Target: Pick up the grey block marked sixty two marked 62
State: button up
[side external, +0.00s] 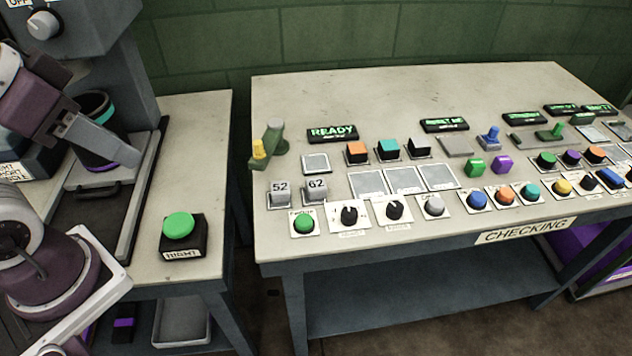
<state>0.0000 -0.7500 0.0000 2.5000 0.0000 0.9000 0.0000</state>
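My gripper (122,150) seems to be the grey end of the purple arm part at the upper left. It is over the left bench, far from both blocks. Its fingers cannot be made out, so I cannot tell whether it is open.
Knobs and a green button (303,224) lie in front of the blocks. A green fixture with a yellow peg (258,149) stands behind left. Coloured blocks and a READY display (332,133) are farther back. A gap separates the table from the bench with its large green button (179,225).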

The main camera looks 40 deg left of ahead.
dwell(0.4)
jog(key=o, duration=0.6)
jog(key=shift+c, duration=0.2)
jog(key=n+g, duration=0.5)
jog(key=n, duration=0.4)
send_over(316, 183)
jog(key=s, duration=0.1)
notch_tip(316, 183, down, 16)
jog(key=shift+n+g, duration=0.3)
jog(key=shift+n, duration=0.1)
jog(key=f, duration=0.6)
jog(key=w+f, duration=0.1)
jog(key=f, duration=0.3)
jog(key=shift+c, duration=0.4)
